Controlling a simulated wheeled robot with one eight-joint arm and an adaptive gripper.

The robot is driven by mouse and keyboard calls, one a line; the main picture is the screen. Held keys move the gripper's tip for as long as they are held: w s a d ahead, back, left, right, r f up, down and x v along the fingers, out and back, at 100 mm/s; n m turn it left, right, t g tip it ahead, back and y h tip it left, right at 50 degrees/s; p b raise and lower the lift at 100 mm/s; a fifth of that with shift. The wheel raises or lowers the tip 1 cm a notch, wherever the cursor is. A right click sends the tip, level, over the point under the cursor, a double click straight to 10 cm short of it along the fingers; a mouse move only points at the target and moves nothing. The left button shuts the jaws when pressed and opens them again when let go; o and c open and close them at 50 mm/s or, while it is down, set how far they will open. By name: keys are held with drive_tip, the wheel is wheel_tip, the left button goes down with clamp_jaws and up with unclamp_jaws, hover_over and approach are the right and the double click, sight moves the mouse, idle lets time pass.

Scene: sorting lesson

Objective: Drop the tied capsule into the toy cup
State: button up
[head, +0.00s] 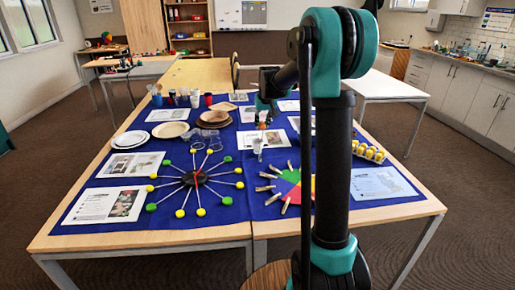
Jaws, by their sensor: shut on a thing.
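My gripper (263,118) hangs over the blue cloth near the middle of the table, fingers pointing down. It is shut on a small orange-tinted thing (262,126), which I take for the tied capsule; it is too small and partly hidden to make out. A small clear cup-like thing (258,146) stands just below it in the picture; I cannot tell if they touch. Several cups stand at the back left, among them a red cup (208,99) and a blue cup (157,101). I cannot tell which one is the toy cup.
A wheel of sticks with yellow and green ends (193,179) lies front left. A coloured disc with clothespins (291,186) lies right of it, partly behind my arm. White plates (130,138), a tray of yellow things (368,152) and printed sheets (104,205) cover much of the cloth.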

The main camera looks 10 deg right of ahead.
drive_tip(key=w+f, duration=0.9)
drive_tip(key=shift+w+a+f, duration=0.2)
drive_tip(key=shift+w+a, duration=0.1)
idle(0.6)
drive_tip(key=shift+f, duration=0.75)
idle(1.5)
drive_tip(key=o, duration=0.8)
drive_tip(key=shift+r, duration=0.1)
drive_tip(key=shift+r, duration=2.9)
